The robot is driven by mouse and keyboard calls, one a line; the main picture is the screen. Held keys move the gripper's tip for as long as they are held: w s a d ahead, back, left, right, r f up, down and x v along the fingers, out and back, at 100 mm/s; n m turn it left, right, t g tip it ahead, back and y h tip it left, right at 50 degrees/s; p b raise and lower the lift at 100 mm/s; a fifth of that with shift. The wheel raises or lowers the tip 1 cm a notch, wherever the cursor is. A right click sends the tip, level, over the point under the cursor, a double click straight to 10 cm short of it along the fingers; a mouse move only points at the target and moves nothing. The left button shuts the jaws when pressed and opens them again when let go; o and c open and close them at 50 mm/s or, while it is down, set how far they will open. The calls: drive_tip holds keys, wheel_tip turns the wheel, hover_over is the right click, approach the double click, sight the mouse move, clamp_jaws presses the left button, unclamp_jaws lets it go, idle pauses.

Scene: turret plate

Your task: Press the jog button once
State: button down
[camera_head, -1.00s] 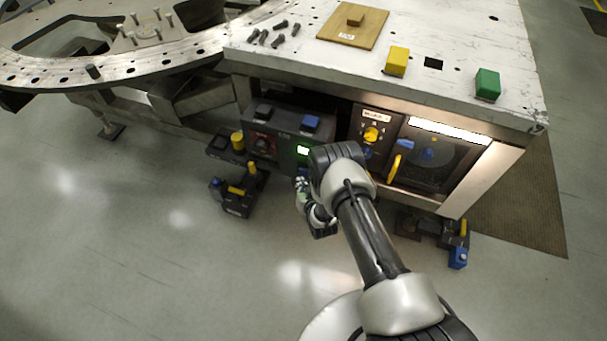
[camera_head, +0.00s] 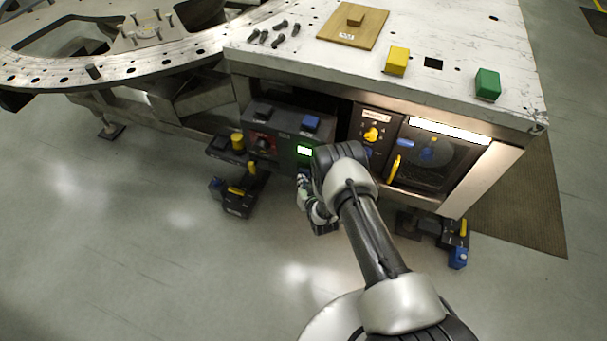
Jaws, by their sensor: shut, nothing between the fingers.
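A dark control box (camera_head: 284,136) sits in the opening under the bench top. Its front has a round dial with a red mark (camera_head: 263,144) and a small lit green display (camera_head: 304,151). My gripper (camera_head: 303,180) is in front of the lower right part of this box, just below the display. The gripper is shut and empty, and partly hidden behind my own wrist. I cannot make out a labelled jog button; the panel area behind my gripper and wrist is hidden. I cannot tell whether the fingertips touch the panel.
To the right are a panel with a yellow knob (camera_head: 371,134) and a windowed door with a yellow handle (camera_head: 393,168). Dark fixtures with yellow parts (camera_head: 237,199) and a blue-ended one (camera_head: 457,257) stick out low. Yellow (camera_head: 397,61) and green (camera_head: 487,84) blocks lie on top.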

drive_tip(key=shift+w+d, duration=0.2)
drive_tip(key=shift+w, duration=0.3)
idle(0.6)
drive_tip(key=shift+s, duration=0.15)
drive_tip(key=shift+s+a+p, duration=0.2)
drive_tip(key=shift+s+p, duration=0.05)
drive_tip(key=shift+s, duration=0.2)
drive_tip(key=shift+s+a+p, duration=0.2)
drive_tip(key=shift+s, duration=0.25)
drive_tip(key=s, duration=0.1)
drive_tip(key=s+a+p, duration=0.1)
drive_tip(key=s, duration=0.2)
drive_tip(key=shift+s+a+p, duration=0.35)
idle(0.5)
